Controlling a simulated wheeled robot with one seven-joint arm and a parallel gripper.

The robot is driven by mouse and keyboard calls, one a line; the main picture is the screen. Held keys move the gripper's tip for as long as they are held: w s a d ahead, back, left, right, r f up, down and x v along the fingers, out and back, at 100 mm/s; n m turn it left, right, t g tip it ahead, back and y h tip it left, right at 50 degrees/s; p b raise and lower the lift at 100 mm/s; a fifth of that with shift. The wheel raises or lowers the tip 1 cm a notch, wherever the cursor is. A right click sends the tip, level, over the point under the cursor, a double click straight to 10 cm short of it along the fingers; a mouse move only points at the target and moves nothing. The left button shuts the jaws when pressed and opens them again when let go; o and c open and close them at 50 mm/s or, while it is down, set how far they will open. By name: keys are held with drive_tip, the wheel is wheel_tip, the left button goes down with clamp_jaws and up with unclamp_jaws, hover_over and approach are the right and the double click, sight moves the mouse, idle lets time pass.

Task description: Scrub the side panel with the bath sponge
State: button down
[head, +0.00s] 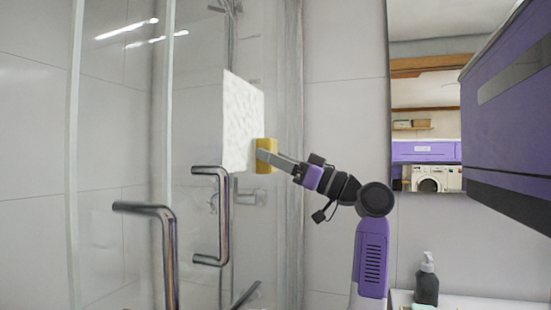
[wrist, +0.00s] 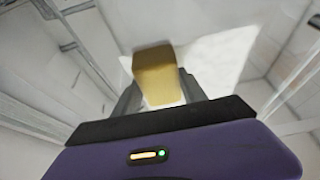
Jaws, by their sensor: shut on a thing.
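The bath sponge (head: 265,155) is a yellow block held between the fingers of my gripper (head: 272,157). It also shows in the wrist view (wrist: 158,75), between the two dark fingers (wrist: 157,92). The side panel (head: 240,120) appears to be the white, mottled square in front of the glass. The sponge is at the panel's lower right edge in the head view. In the wrist view the white panel (wrist: 212,62) lies behind the sponge. I cannot tell whether sponge and panel touch.
Glass shower doors with a metal handle (head: 223,215) and a second handle (head: 165,250) stand at the left, close to the panel. A purple cabinet (head: 510,110) juts in at upper right. A dark pump bottle (head: 427,282) stands on a white surface at lower right.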

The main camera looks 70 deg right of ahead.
drive_tip(key=shift+d, duration=0.1)
drive_tip(key=shift+w+d, duration=0.1)
drive_tip(key=shift+d, duration=1.8)
drive_tip(key=shift+w+a, duration=0.1)
drive_tip(key=shift+a, duration=0.05)
drive_tip(key=shift+a+b, duration=0.55)
drive_tip(key=shift+a, duration=1.45)
drive_tip(key=shift+w, duration=0.1)
drive_tip(key=shift+s+d+b, duration=0.2)
drive_tip(key=shift+s, duration=1.35)
drive_tip(key=shift+s+d+b, duration=0.15)
drive_tip(key=shift+s+b, duration=0.05)
drive_tip(key=shift+s, duration=1.35)
drive_tip(key=shift+s, duration=0.1)
